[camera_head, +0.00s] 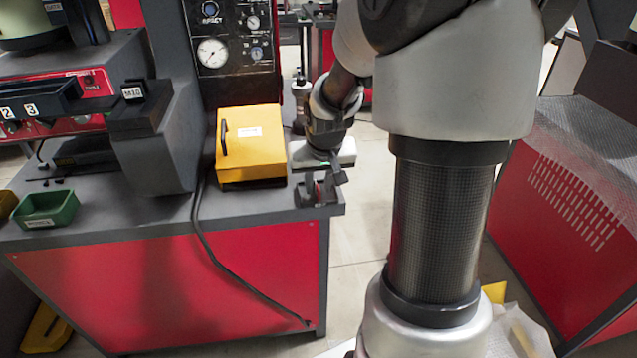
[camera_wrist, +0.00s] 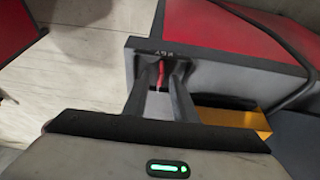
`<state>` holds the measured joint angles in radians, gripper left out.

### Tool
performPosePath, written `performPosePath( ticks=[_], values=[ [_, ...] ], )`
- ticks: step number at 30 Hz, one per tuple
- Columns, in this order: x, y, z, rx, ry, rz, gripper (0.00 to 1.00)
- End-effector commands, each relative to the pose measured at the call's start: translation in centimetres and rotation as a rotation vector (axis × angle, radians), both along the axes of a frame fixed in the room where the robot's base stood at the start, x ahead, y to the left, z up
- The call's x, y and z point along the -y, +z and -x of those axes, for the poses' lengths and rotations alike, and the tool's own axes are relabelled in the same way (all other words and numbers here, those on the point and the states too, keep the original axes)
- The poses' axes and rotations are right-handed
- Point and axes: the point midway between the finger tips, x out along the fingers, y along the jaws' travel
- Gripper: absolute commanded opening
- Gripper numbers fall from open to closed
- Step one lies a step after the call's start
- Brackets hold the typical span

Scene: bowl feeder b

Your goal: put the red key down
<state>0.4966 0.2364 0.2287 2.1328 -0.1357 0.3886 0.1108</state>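The red key (camera_wrist: 161,74) shows in the wrist view as a thin upright red piece at the bench's edge, below a small white KEY label (camera_wrist: 161,52). My gripper (camera_wrist: 160,68) has one finger on each side of it, with gaps between the fingers and the key, so it looks open. In the head view my gripper (camera_head: 327,181) points down over the near right corner of the bench, at a small dark holder (camera_head: 313,196). The key cannot be made out there, and its lower end is hidden in the wrist view.
A yellow box (camera_head: 250,146) stands on the grey bench (camera_head: 130,213) left of my gripper. A green tray (camera_head: 46,208) sits farther left. A black cable (camera_head: 222,255) hangs down the bench's red front. Open floor (camera_head: 365,215) lies right of the bench.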

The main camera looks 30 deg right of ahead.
Motion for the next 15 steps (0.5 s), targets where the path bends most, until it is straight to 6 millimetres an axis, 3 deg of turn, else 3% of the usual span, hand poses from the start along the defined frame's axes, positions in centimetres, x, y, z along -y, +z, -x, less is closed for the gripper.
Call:
performPosePath(
  ticks=[5,15],
  values=[
    [0.0,1.8,0.4,0.004,-0.001,0.002,0.25],
    [-0.8,8.6,3.0,0.004,-0.001,0.003,0.25]
  ],
)
